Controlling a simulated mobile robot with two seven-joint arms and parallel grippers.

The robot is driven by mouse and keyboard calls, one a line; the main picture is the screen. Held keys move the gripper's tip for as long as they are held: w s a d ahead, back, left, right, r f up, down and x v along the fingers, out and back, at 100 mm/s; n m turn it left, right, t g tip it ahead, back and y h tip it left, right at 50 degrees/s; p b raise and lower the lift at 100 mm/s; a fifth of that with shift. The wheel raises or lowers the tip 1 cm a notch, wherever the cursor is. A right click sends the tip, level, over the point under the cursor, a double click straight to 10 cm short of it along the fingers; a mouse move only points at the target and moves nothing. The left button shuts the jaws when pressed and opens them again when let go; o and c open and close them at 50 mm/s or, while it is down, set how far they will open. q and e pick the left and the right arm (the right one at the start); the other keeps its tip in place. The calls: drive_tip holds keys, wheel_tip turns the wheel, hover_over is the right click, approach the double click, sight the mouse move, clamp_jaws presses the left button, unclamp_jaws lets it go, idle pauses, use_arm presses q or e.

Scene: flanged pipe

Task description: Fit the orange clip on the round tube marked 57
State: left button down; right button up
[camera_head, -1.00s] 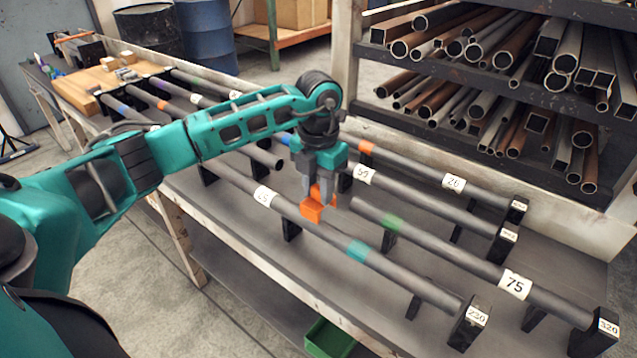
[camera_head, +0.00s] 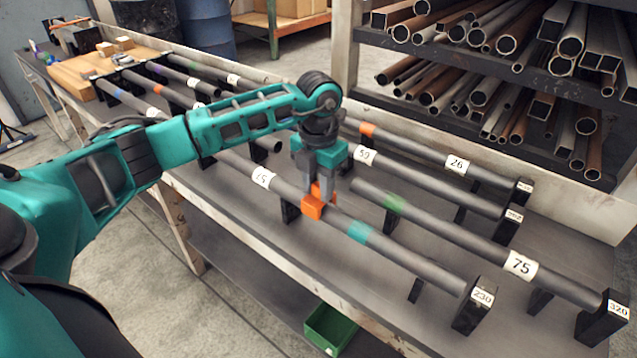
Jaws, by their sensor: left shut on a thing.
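The orange clip (camera_head: 313,208) is between the fingers of my left gripper (camera_head: 316,184), which is shut on it and points down. In the picture the clip overlaps the front tube (camera_head: 408,264), between its white label (camera_head: 263,177) and a teal band (camera_head: 359,232). I cannot tell whether it is seated around the tube or only touching it. That front label is small and hard to read. Another tube's label (camera_head: 365,156) looks like 59 or 57. Other tubes carry 26 (camera_head: 457,166) and 75 (camera_head: 520,265). My right gripper is not in view.
The tubes lie on dark supports along the bench (camera_head: 575,247); end blocks read 230 (camera_head: 478,304) and 320 (camera_head: 603,317). A rack of pipes (camera_head: 480,70) stands behind. A green bin (camera_head: 329,328) sits below the bench's front edge.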

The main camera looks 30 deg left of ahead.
use_arm(q)
drive_tip(key=shift+f+b, duration=0.4)
drive_tip(key=shift+f, duration=0.15)
idle(0.4)
drive_tip(key=c, duration=0.7)
unclamp_jaws()
drive_tip(key=shift+c, duration=0.2)
wheel_tip(320, 180, up, 13)
drive_tip(key=shift+p, duration=0.4)
